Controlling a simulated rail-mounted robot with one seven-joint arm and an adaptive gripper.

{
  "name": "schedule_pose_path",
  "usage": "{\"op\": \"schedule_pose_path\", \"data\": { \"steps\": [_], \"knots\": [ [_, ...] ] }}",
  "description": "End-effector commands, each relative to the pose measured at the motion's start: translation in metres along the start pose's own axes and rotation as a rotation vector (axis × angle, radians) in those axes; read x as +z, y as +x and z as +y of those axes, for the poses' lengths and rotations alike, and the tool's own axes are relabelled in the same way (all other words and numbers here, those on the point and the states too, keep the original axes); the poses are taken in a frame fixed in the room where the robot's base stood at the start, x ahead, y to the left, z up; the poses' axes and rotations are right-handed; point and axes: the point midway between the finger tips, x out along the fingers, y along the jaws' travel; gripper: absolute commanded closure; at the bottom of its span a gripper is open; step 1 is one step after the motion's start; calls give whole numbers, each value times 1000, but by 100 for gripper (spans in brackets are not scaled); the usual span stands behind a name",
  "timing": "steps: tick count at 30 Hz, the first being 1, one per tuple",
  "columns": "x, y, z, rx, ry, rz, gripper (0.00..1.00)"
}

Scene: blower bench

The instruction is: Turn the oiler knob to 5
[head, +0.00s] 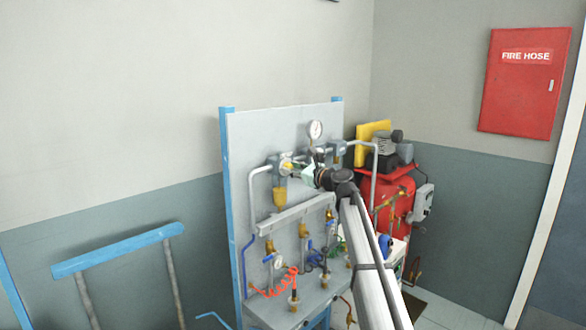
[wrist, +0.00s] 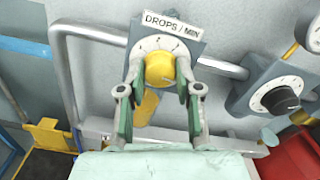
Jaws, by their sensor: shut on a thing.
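The oiler knob (wrist: 160,69) is yellow and round. It sits on a white dial (wrist: 141,46) under a DROPS / MIN label (wrist: 171,24) in the wrist view. My gripper (wrist: 158,84) has one finger on each side of the knob and is shut on it. The dial marks are too small to read, and the fingers hide its lower part, so I cannot tell the setting. In the head view my gripper (head: 304,172) reaches the left unit on the panel, above a yellow bowl (head: 279,197).
A second dial with a black knob (wrist: 281,100) is to the right. Grey pipes (wrist: 70,80) run beside the oiler, and a pressure gauge (head: 315,130) is above. Valves and a red coiled hose (head: 272,288) are lower on the panel (head: 245,135). Red machinery (head: 388,192) stands behind, right.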

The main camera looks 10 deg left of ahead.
Motion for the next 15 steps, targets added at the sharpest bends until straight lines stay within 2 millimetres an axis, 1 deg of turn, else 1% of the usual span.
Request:
{"op": "schedule_pose_path", "data": {
  "steps": [8,9,11,15],
  "knots": [
    [1,1,-1,-2,1,-2,100],
    [1,1,-1,-2,1,-2,63],
    [1,1,-1,-2,1,-2,42],
    [1,0,-1,-1,0,-1,41]
  ]
}}
